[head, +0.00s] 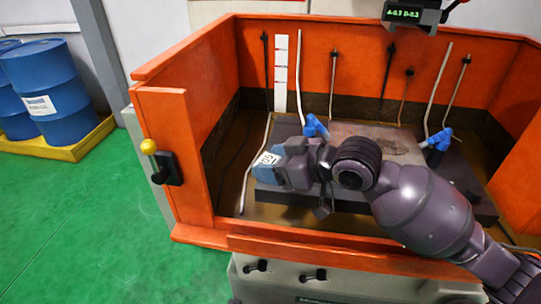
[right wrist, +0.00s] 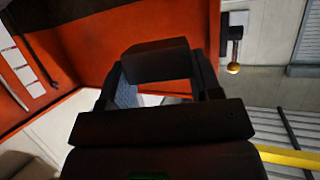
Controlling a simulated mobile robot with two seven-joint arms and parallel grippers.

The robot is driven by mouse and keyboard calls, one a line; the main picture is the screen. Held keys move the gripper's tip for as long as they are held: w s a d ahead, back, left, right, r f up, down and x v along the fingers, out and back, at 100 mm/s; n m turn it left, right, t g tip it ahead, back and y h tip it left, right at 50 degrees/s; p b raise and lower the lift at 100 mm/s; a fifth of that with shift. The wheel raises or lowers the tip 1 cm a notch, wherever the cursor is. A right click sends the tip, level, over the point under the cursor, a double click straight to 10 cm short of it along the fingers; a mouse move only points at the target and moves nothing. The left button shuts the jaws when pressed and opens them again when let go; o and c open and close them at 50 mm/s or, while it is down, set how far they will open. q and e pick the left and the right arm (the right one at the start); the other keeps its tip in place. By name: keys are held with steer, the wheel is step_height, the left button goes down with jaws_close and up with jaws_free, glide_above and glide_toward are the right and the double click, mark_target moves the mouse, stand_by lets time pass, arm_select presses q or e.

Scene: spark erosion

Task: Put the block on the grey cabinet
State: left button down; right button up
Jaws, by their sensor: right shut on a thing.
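A blue block (head: 266,168) with a white label shows at the left end of my right arm in the head view. My right gripper (head: 284,171) is shut on it, inside the orange-walled tank and over the dark work plate. In the right wrist view, my dark gripper (right wrist: 158,90) fills the middle and hides most of the block; a bluish strip (right wrist: 127,95) of it shows between the fingers. I cannot make out a grey cabinet for certain in either view. My left gripper is not in view.
The orange tank (head: 175,140) walls surround the work area; its front rim lies below my arm. Blue clamps (head: 317,127) and upright rods (head: 431,85) stand around the dark plate (head: 345,204). Blue drums (head: 44,90) stand on a yellow tray at left. Green floor (head: 80,220) is clear.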

steer(key=shift+s+d+f+n+g+y, duration=0.15)
steer(key=shift+d+f+n+g+y, duration=0.2)
steer(key=shift+f+n+g, duration=0.45)
steer(key=shift+s+d+f+n+g+y, duration=0.25)
steer(key=shift+f+n+g+y, duration=0.15)
steer(key=shift+n+g, duration=0.8)
steer(key=shift+s+d+f+n+g+y, duration=0.1)
steer(key=shift+d+f+n+g+y, duration=0.3)
steer(key=shift+n+g, duration=0.6)
steer(key=shift+a+f, duration=0.1)
steer(key=shift+f, duration=0.1)
steer(key=w+d+r+m+t+h, duration=0.2)
steer(key=d+r+m+t+h, duration=0.2)
steer(key=d+m+t+h, duration=1)
steer(key=shift+s+d+f+m+g+y, duration=0.1)
steer(key=shift+s+d+f+m+g, duration=0.15)
steer(key=shift+s+f+m, duration=0.35)
steer(key=shift+s+d+f+m+g+y, duration=0.1)
steer(key=shift+s+d+f+m+g, duration=0.2)
steer(key=shift+s+f+m, duration=0.35)
steer(key=shift+s+d+f+m+g+y, duration=0.1)
steer(key=shift+s+d+f+m+g, duration=0.15)
steer(key=shift+s+f+m, duration=0.35)
